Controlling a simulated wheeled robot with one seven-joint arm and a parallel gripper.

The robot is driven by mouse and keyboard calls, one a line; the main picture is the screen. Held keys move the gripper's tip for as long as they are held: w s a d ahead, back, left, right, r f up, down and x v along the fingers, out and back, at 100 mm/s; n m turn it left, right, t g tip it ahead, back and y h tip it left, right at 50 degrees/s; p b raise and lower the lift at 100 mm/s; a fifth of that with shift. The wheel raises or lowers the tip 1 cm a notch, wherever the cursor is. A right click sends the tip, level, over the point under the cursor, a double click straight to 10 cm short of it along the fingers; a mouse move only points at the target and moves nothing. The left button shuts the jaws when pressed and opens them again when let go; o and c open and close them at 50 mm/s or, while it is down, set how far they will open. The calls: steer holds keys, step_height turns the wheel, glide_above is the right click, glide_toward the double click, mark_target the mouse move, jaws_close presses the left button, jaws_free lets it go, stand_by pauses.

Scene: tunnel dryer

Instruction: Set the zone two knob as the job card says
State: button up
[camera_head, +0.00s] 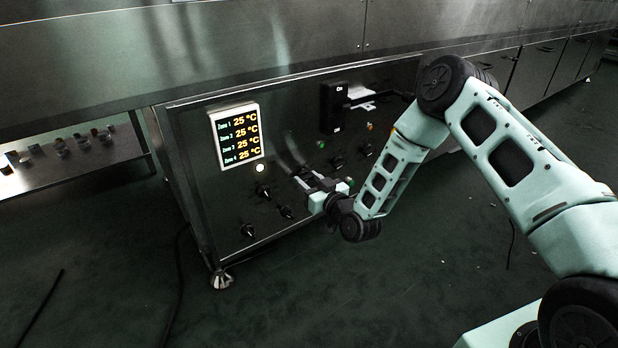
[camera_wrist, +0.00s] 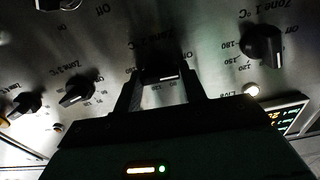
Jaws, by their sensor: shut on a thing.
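My gripper (camera_head: 303,183) reaches the dark control panel in the head view. In the wrist view my gripper (camera_wrist: 158,86) is shut on a black knob (camera_wrist: 160,73), the one between the Zone 1 knob (camera_wrist: 264,45) and another zone knob (camera_wrist: 77,91). This place in the row fits the zone two knob, but its label is dim and its scale is mostly hidden by the fingers. A light pointer mark shows on it. The display (camera_head: 236,136) lists Zones 1 to 4, each at 25 °C. No readable job card shows.
Other black knobs (camera_head: 263,190) sit close by on the panel. A low steel table (camera_head: 85,172) with small containers is at left. Cables lie on the floor.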

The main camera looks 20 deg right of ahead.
steer(key=m+p, duration=0.2)
steer(key=m, duration=0.1)
steer(key=shift+d+r+m, duration=0.1)
steer(key=shift+m, duration=0.3)
steer(key=m+p, duration=0.2)
steer(key=m, duration=0.1)
steer(key=shift+m, duration=0.3)
steer(key=m+p, duration=0.1)
steer(key=m, duration=0.2)
steer(key=shift+m, duration=0.4)
steer(key=m+p, duration=0.1)
steer(key=m, duration=0.6)
steer(key=shift+d+f, duration=0.1)
steer(key=shift+f, duration=0.1)
steer(key=m, duration=0.3)
steer(key=shift+f+m+b, duration=0.1)
steer(key=shift+m+b, duration=0.2)
steer(key=shift+m, duration=0.1)
steer(key=m+b, duration=0.1)
steer(key=m, duration=0.2)
steer(key=shift+m, duration=0.3)
steer(key=shift+m+b, duration=0.7)
steer(key=shift+m, duration=1.1)
